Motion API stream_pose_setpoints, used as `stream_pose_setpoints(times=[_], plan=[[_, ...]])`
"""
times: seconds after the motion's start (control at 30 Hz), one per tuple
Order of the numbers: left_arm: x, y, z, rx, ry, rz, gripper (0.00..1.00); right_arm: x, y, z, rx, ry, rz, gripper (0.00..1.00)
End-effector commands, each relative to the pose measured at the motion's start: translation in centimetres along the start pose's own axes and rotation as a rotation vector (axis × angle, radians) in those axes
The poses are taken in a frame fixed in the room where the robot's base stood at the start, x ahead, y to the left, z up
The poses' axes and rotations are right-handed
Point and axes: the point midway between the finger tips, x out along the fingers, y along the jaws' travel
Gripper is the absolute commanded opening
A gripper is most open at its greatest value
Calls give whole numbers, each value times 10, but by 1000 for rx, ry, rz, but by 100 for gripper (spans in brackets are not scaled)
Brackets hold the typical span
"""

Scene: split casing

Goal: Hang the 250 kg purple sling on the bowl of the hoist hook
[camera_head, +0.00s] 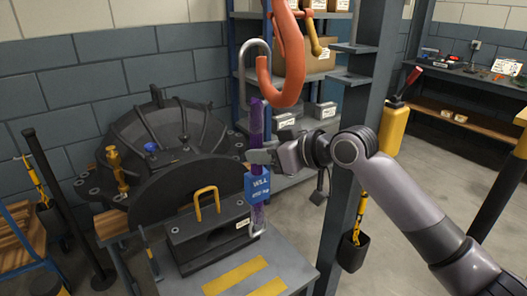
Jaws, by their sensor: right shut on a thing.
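The purple sling (257,122) hangs upright with a blue tag (257,187) reading WLL 250 kg. My right gripper (261,157) is shut on the sling above the tag. A grey metal loop (243,66) rises at the sling's upper end; the exact joint between them is unclear. The orange hoist hook (289,58) hangs at top centre, its bowl low and its open tip facing left. The loop appears just left of the hook tip; I cannot tell whether they touch. A small light hook end shows below the sling. My left gripper is not in view.
A dark round casing (165,140) stands at left behind a grey block with a yellow handle (207,201) on a grey table (240,262). A grey post (355,150) stands close behind my right arm. Shelves with boxes (307,65) are behind the hook.

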Motion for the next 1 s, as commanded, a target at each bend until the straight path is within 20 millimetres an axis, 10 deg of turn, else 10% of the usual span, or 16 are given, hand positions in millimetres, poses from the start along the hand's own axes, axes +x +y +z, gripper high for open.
stream_pose_setpoints(times=[1.0], plan=[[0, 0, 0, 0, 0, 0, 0, -39, -14, 21, -2, 5, 1, 0]])
